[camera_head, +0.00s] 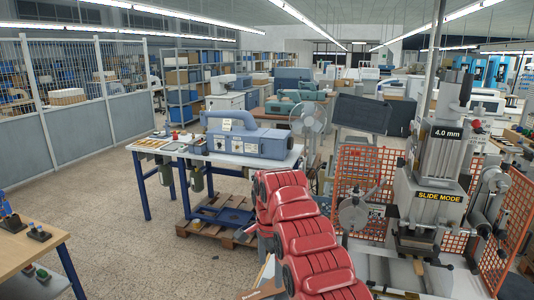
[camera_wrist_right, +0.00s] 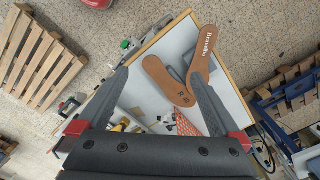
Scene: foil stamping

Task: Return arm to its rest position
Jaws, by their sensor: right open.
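My right arm (camera_head: 305,235), with red covers, reaches up from the bottom middle of the head view. Its gripper is hard to make out there. In the right wrist view my right gripper (camera_wrist_right: 158,73) is open, its two dark fingers spread apart. I see nothing held between the fingers. My left gripper is not in view.
A stamping machine (camera_head: 430,190) marked "SLIDE MODE" stands right of my arm, with orange mesh guards (camera_head: 362,175). A blue-grey machine (camera_head: 248,138) stands on a blue-legged table behind. A wooden table (camera_head: 28,250) is at the lower left. Floor (camera_head: 130,250) between is clear.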

